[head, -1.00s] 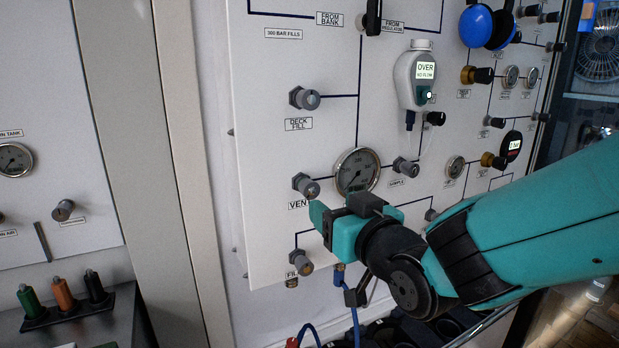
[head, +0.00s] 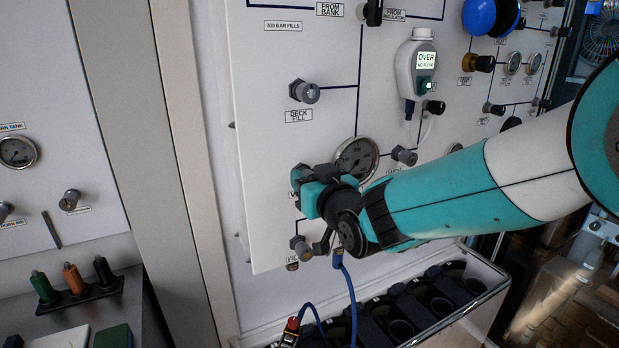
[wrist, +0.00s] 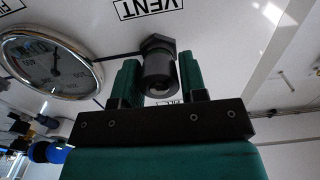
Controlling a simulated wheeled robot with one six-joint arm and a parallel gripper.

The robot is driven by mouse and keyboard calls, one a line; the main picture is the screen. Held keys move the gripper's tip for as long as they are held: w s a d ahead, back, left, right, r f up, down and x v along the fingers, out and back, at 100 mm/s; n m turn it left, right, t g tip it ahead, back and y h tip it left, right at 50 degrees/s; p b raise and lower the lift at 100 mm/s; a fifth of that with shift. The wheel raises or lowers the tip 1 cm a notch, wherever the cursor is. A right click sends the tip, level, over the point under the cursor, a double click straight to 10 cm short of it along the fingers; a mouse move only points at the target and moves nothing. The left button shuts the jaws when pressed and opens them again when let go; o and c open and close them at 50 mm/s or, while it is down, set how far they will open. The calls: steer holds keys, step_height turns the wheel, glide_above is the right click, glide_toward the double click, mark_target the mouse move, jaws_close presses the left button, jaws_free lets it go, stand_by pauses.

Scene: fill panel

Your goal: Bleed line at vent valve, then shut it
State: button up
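The vent valve (wrist: 161,72) is a dark grey ribbed knob on a hex nut, below the VENT label (wrist: 148,6) in the wrist view. My gripper (wrist: 161,80) is at this knob, its two green fingers apart, one on each side of it. Any gap between fingers and knob is very narrow, and I see no clear grip. In the head view my gripper (head: 303,187) covers most of the knob and its label. The round pressure gauge (wrist: 50,62) is beside the knob; its dial also shows in the head view (head: 356,158), partly behind my wrist.
The deck fill knob (head: 305,92) is above, and a fill knob (head: 300,246) is below with a blue hose (head: 349,290) nearby. The sample knob (head: 404,156) is to the right. A handheld meter (head: 417,72) reading OVER, NO FLOW hangs on the panel. A rack (head: 470,287) stands below.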

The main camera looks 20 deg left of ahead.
steer(key=c, duration=0.4)
steer(key=shift+c, duration=0.2)
